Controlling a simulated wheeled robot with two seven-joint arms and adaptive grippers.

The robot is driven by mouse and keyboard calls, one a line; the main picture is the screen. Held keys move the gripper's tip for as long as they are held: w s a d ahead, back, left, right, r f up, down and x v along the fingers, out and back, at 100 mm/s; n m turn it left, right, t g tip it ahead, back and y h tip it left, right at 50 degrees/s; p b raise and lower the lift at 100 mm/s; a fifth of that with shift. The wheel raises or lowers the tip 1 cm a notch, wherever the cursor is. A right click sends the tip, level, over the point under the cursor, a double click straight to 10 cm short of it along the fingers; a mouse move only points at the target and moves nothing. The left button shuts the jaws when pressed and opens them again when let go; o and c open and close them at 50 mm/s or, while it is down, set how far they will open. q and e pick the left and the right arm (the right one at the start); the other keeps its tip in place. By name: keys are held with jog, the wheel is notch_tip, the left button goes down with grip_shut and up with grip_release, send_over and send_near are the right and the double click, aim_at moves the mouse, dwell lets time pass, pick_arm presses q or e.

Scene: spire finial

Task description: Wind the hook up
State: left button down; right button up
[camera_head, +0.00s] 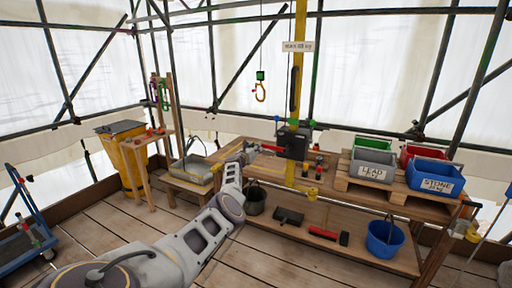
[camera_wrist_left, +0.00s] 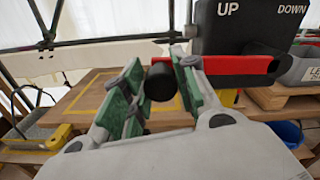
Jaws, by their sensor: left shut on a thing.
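My right gripper is not in view.
Red, green and blue bins (camera_head: 436,177), some labelled LEAD and STONE, stand on a pallet at the bench's right. A bucket (camera_head: 385,239) and tools lie on the lower shelf. A yellow bin (camera_head: 123,158) and a blue trolley (camera_head: 30,225) stand left. The planked floor in front is mostly clear.

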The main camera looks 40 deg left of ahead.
pick_arm(q)
jog(key=shift+f, duration=0.4)
jog(key=shift+d, duration=0.1)
jog(key=c, duration=1.1)
grip_release()
jog(key=shift+r, duration=0.1)
jog(key=shift+s, duration=0.2)
jog(key=v, duration=1.1)
jog(key=shift+s, duration=0.2)
dwell(0.3)
jog(key=shift+d, duration=0.15)
